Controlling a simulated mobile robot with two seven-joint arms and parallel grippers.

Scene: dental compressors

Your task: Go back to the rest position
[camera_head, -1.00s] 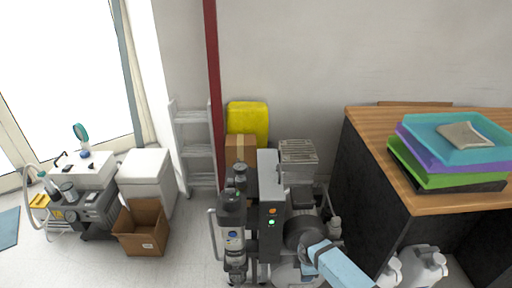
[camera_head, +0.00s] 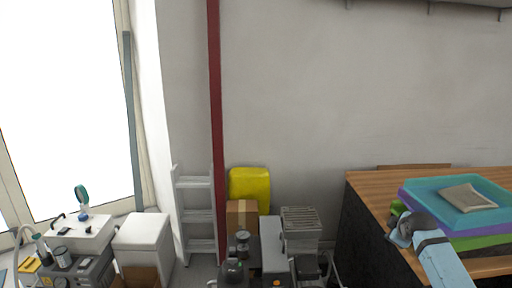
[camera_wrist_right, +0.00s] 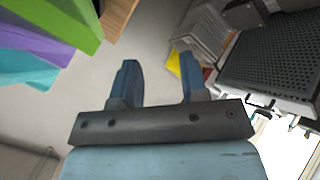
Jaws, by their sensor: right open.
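My right gripper (camera_wrist_right: 158,75) is open in the right wrist view, with its two blue fingers apart and nothing between them. In the head view my right gripper (camera_head: 402,232) shows at the end of my light blue arm, in front of the stacked trays (camera_head: 446,208) on the wooden-topped desk. I cannot tell whether it touches them. The compressor (camera_head: 274,258) stands at the bottom middle of the head view, its lower part cut off by the frame. My left gripper is not in view.
The desk (camera_head: 370,188) is on the right. A yellow container (camera_head: 249,188), a cardboard box (camera_head: 240,216) and a white ladder rack (camera_head: 198,215) stand by the wall near a red post (camera_head: 216,120). A white cabinet (camera_head: 142,244) is at left. The trays also show in the wrist view (camera_wrist_right: 50,30).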

